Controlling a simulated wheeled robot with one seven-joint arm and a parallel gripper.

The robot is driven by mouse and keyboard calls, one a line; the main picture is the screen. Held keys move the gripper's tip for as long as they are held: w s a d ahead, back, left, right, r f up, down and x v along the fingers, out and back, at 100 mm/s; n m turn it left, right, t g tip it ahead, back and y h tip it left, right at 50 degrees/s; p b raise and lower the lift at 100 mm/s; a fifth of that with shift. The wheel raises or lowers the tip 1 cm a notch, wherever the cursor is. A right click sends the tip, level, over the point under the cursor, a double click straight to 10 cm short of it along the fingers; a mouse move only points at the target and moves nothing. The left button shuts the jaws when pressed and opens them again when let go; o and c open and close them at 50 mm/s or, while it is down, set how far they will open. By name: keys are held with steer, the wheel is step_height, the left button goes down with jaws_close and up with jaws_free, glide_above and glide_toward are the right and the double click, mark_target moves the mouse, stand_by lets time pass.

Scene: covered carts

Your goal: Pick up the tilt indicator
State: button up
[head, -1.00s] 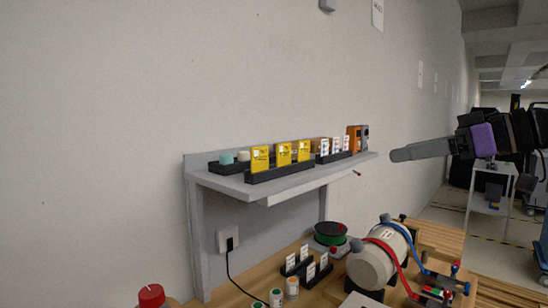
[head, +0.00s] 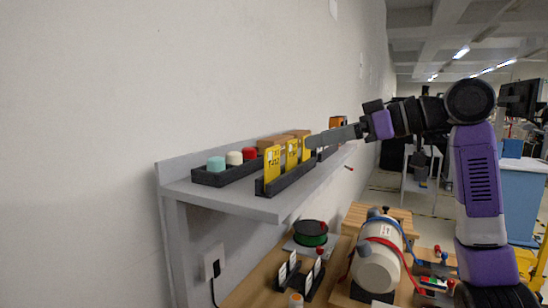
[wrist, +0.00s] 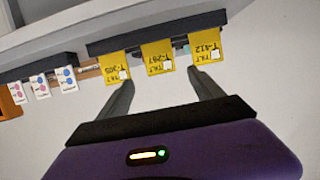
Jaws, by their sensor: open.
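Three yellow tilt indicators stand in a row in a black holder (head: 290,180) on the grey wall shelf. In the head view they are the near one (head: 272,164), the middle one (head: 292,155) and the far one (head: 305,148), partly behind my gripper (head: 314,142). In the wrist view they read T-305 (wrist: 115,66), T-297 (wrist: 157,58) and T-412 (wrist: 206,47). My gripper (wrist: 160,77) is open and empty in front of them. T-297 shows between its fingertips; the right fingertip is close to T-412. I cannot tell whether anything touches.
Behind the indicators, a black tray (head: 208,178) holds a teal (head: 216,164), a cream and a red-capped piece. White cards (wrist: 39,85) and an orange item (wrist: 11,101) stand farther along the shelf. A motor-like cylinder (head: 378,255) sits on the bench below.

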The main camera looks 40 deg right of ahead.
mark_target(293, 144)
steer(key=shift+p+x, duration=0.9)
steer(key=shift+x, duration=3.1)
steer(key=shift+a+r, duration=0.1)
steer(key=c, duration=1.4)
steer(key=shift+r, duration=0.1)
